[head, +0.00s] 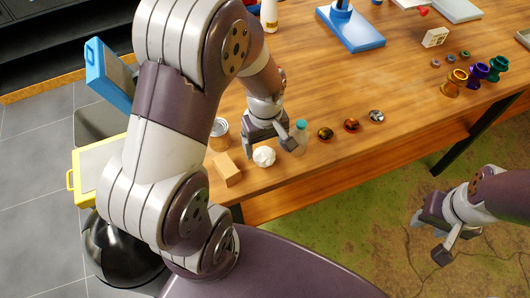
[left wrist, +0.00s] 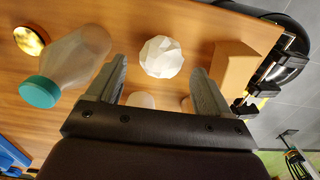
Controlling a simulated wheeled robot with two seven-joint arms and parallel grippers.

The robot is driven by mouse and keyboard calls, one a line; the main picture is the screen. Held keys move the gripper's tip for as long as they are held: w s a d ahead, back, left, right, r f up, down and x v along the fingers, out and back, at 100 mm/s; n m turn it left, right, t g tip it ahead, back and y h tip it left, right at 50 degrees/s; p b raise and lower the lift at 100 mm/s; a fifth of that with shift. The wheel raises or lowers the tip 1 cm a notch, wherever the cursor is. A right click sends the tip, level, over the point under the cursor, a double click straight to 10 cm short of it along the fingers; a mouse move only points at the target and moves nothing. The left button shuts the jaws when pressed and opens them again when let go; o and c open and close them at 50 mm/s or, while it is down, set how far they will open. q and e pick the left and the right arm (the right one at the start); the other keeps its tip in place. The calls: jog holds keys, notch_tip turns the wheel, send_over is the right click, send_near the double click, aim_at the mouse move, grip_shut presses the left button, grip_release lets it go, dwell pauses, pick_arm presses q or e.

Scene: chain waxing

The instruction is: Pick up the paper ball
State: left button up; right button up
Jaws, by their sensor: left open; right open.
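The paper ball (head: 264,156) is white and faceted and sits on the wooden table near its front edge. It also shows in the left wrist view (left wrist: 161,57), a little beyond the fingertips and between their lines. My left gripper (head: 268,146) is open and empty, just behind the ball in the head view; its fingers also show in the left wrist view (left wrist: 158,80). I cannot tell whether a finger touches the ball. My right gripper (head: 430,240) is open and empty, off the table at the lower right, above the green floor.
A bottle with a teal cap (left wrist: 40,92) stands close to the left gripper. A wooden block (head: 227,170) and a can (head: 219,134) are left of the ball. Small round pieces (head: 351,125) lie to the right. The table's front edge (head: 330,170) is close.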

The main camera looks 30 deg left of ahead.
aim_at(265, 154)
pick_arm(q)
jog(key=f, duration=0.1)
jog(key=a+f, duration=0.1)
jog(key=f, duration=0.1)
jog(key=shift+w+a+f, duration=0.1)
jog(key=shift+a+f, duration=0.15)
jog(key=shift+f, duration=0.1)
jog(key=shift+s+d+f, duration=0.3)
jog(key=shift+s+d, duration=0.25)
jog(key=shift+d, duration=0.1)
jog(key=shift+w+d, duration=0.1)
jog(key=shift+d, duration=0.15)
jog(key=shift+w+f, duration=0.1)
jog(key=shift+w, duration=0.05)
jog(key=shift+c, duration=0.3)
jog(key=shift+w+a+f, duration=0.1)
jog(key=shift+w+a, duration=0.05)
jog(key=shift+a, duration=0.05)
jog(key=c, duration=0.5)
jog(key=shift+a, duration=0.1)
jog(key=c, duration=0.5)
jog(key=shift+s, duration=0.2)
jog(key=shift+d, duration=0.25)
pick_arm(e)
jog(key=shift+s+r, duration=0.15)
jog(key=shift+r, duration=0.25)
